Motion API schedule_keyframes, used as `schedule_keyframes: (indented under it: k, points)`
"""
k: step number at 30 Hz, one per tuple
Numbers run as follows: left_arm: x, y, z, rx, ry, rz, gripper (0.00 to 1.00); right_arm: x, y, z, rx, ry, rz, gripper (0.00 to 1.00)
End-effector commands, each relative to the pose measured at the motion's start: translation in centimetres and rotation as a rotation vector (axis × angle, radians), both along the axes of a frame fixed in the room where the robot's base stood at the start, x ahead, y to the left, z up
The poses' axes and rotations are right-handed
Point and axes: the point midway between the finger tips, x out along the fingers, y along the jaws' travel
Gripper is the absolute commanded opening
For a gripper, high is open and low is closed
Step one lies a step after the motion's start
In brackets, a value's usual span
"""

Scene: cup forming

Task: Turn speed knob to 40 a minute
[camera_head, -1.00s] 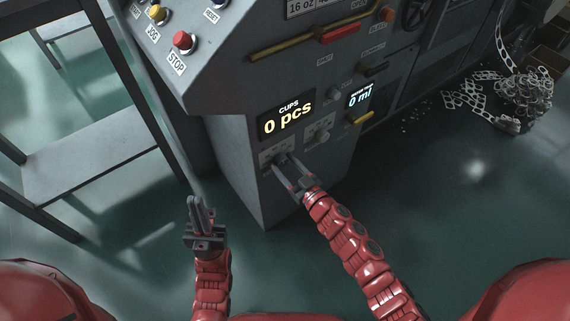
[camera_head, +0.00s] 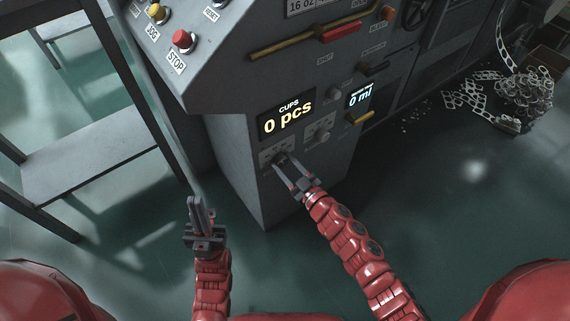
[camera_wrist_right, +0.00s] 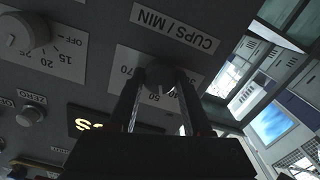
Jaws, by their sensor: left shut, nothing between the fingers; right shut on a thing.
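The speed knob (camera_wrist_right: 160,74) sits on a pale plate marked CUPS / MIN, which appears upside down in the right wrist view. My right gripper (camera_head: 283,164) is shut on this knob, one finger on each side. In the head view the knob is small and mostly covered. My left gripper (camera_head: 199,212) is shut and empty, apart from the machine, pointing up at the lower left.
A second dial (camera_wrist_right: 28,36) with OFF, 15, 20 and 25 is beside the speed plate. The CUPS display (camera_head: 287,116) reads 0 pcs. A red STOP button (camera_head: 182,40) is on the sloped panel above. A metal-framed table (camera_head: 90,155) stands left.

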Motion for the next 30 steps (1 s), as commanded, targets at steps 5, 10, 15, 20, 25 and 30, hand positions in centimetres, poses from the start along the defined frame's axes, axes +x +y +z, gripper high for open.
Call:
schedule_keyframes:
  k: [5, 10, 15, 20, 25, 30]
  points:
    - [0.0, 0.0, -0.5, 0.000, 0.000, 0.000, 0.00, -0.1, 0.0, -0.2, -0.113, -0.081, 0.001, 0.00]
    - [0.0, 0.0, -0.9, 0.000, 0.000, 0.000, 0.00, -0.1, 0.0, -0.2, -0.207, -0.150, 0.001, 0.00]
    - [0.0, 0.0, -1.2, 0.000, 0.000, 0.000, 0.00, -0.1, 0.0, -0.1, -0.277, -0.201, 0.001, 0.00]
    - [0.0, 0.0, -1.4, 0.000, 0.000, 0.000, 0.00, 0.0, 0.0, -0.1, -0.316, -0.229, 0.001, 0.00]
    - [0.0, 0.0, -1.4, 0.000, 0.000, 0.000, 0.00, 0.0, 0.0, -0.1, -0.334, -0.241, 0.001, 0.00]
    - [0.0, 0.0, -1.4, 0.000, 0.000, 0.000, 0.00, 0.0, 0.0, -0.1, -0.337, -0.243, 0.001, 0.00]
